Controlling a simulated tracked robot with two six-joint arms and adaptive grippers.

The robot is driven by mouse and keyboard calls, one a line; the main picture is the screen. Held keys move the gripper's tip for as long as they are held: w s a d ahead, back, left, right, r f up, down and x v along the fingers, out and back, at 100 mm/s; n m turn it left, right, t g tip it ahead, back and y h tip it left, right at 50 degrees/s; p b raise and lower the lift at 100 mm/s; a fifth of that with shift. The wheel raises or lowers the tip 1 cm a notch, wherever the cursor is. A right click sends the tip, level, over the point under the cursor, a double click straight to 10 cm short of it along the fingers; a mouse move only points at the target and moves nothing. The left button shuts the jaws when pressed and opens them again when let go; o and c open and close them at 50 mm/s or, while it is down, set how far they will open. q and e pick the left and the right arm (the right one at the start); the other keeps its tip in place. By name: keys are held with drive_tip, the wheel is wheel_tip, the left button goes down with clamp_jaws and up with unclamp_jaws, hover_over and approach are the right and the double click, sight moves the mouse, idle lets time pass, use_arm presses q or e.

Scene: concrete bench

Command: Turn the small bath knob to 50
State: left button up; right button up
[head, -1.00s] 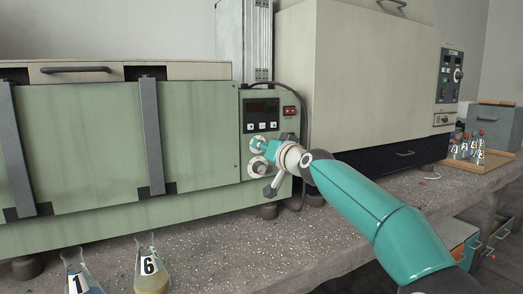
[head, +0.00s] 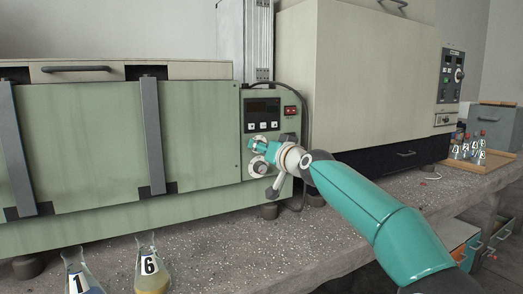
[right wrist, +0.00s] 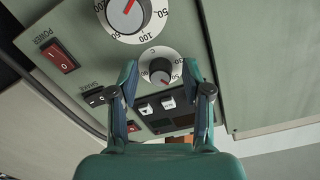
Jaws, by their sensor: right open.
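The green bath's control panel (head: 263,112) carries two dials, one above the other. In the right wrist view it appears upside down. My left gripper is not in view.
A larger knob (right wrist: 126,14) with a red pointer sits close by; its dial shows in the head view (head: 259,167). A red power switch (right wrist: 58,57) and a display (head: 262,106) are on the panel. Flasks (head: 151,268) stand on the bench's front left.

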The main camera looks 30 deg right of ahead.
drive_tip(key=shift+s, duration=0.1)
drive_tip(key=s+a, duration=0.1)
drive_tip(key=s, duration=1)
drive_tip(key=shift+s+a+r, duration=0.2)
drive_tip(key=shift+s+a, duration=0.05)
drive_tip(key=shift+s, duration=0.1)
